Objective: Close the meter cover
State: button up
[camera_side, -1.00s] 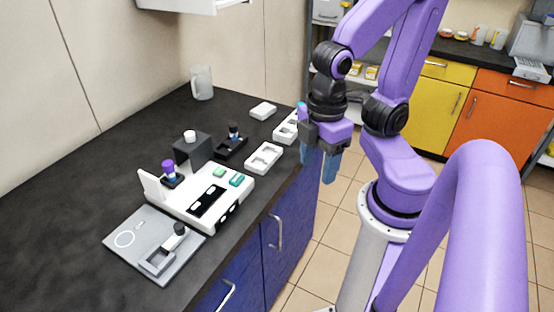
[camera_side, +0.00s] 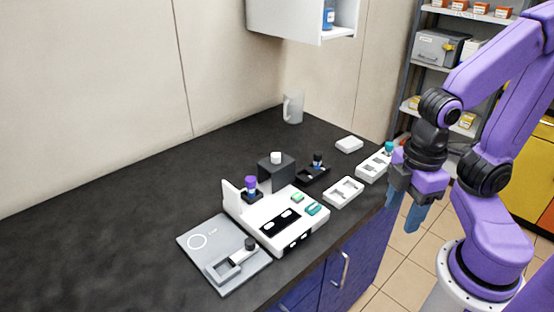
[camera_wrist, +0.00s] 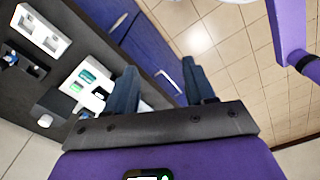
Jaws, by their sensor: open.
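The meter is a white box (camera_side: 268,232) on the dark bench, with a dark panel and green and teal blocks on top. Its white cover (camera_side: 231,198) stands up at the left end and looks open. A purple-capped vial (camera_side: 251,184) stands close beside the cover. My gripper (camera_side: 403,214) is open and empty, fingers pointing down, off the bench's right edge and well apart from the meter. In the wrist view my gripper (camera_wrist: 158,74) has its fingers spread, and part of the white meter (camera_wrist: 96,101) shows beyond the left finger, which hides some of it.
A grey plate (camera_side: 197,265) with a holder lies left of the meter. A dark block (camera_side: 273,173), a black tray (camera_side: 313,176) and white trays (camera_side: 343,192) (camera_side: 371,169) stand behind and to the right. A mug (camera_side: 292,107) is at the back. The left bench is clear.

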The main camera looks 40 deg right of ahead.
jog(key=shift+w, duration=0.1)
jog(key=c, duration=0.5)
jog(key=shift+w+a+m, duration=0.2)
jog(key=shift+w+m, duration=0.1)
grip_shut()
jog(key=w+d+m+g+y, duration=0.1)
jog(key=w+m+g+y, duration=0.25)
jog(key=w+m, duration=1)
jog(key=w+d+f+m+t+y, duration=0.15)
jog(key=w+d+t+y, duration=0.4)
jog(key=w+d, duration=1.3)
send_near(281, 159)
jog(key=f, duration=0.1)
jog(key=a+f, duration=0.1)
jog(key=f, duration=0.1)
jog(key=w+a+f, duration=0.1)
jog(key=shift+a+f, duration=0.1)
jog(key=shift+f, duration=0.2)
jog(key=shift+w+a, duration=0.25)
jog(key=shift+a, duration=0.65)
